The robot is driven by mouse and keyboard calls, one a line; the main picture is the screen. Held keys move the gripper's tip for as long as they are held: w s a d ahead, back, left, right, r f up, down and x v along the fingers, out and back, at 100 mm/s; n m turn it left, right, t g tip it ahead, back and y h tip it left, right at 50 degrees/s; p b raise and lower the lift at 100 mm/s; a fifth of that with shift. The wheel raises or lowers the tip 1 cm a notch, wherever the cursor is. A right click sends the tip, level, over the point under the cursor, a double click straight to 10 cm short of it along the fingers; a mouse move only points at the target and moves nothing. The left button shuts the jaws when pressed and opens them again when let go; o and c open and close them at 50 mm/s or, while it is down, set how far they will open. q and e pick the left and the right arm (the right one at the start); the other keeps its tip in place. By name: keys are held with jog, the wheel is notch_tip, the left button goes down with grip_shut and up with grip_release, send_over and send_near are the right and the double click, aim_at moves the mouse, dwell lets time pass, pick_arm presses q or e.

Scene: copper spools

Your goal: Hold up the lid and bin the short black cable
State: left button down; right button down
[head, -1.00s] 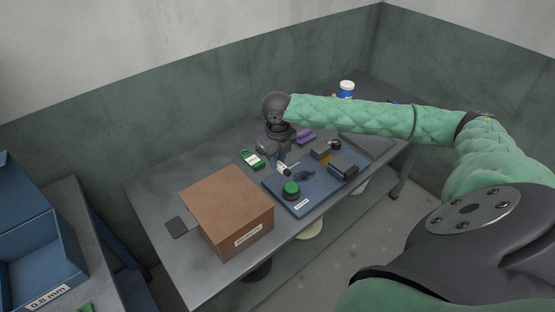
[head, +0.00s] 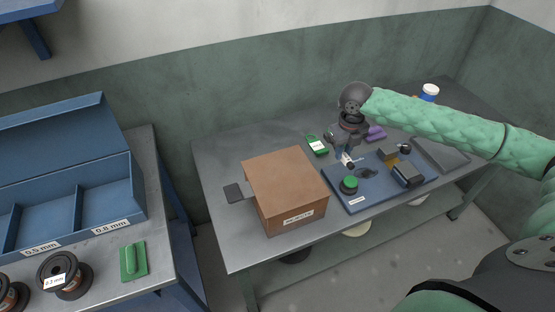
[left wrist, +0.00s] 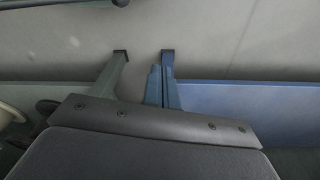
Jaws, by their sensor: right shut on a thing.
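The brown box (head: 290,218) stands on the grey table, with its brown lid (head: 282,172) down flat and a white label on its front. A dark flat tab (head: 234,193) sticks out at its left side. My right gripper (head: 345,152) is right of the box, above the left back part of the blue mat. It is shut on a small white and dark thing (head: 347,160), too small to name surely. A small black piece (head: 367,173), perhaps a coiled cable, lies on the mat.
On the blue mat (head: 353,206) are a green-topped round thing (head: 349,184) and dark blocks (head: 407,174). A green device (head: 317,145) and purple thing (head: 376,133) lie behind. Another table at left holds a blue open case (head: 100,205) and copper spools (head: 64,275).

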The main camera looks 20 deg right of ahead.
pick_arm(q)
jog(key=w+d+r+m+t, duration=0.1)
jog(key=w+d+r+m, duration=0.3)
jog(key=r, duration=0.5)
jog(key=w+d+r+m+t, duration=0.1)
jog(key=w+d+r, duration=0.2)
jog(key=w+r, duration=0.5)
jog(key=s+d+r+m+t+h, duration=0.1)
jog(key=d+r+m+t+h, duration=0.3)
jog(key=r, duration=0.9)
jog(key=s+d+r+m+g, duration=0.15)
jog(key=d+r, duration=0.45)
jog(key=r, duration=0.7)
jog(key=w+d+r+m+g+y, duration=0.15)
jog(key=w+r+m, duration=0.25)
jog(key=w+r, duration=1.5)
jog(key=shift+g, duration=0.4)
jog(key=shift+s+d+x, duration=0.15)
jog(key=shift+d+x, duration=0.05)
jog(key=shift+x, duration=1.05)
jog(key=shift+s+d+x, duration=0.1)
jog(key=shift+d+x, duration=0.05)
jog(key=shift+x, duration=1.1)
jog(key=shift+f, duration=0.15)
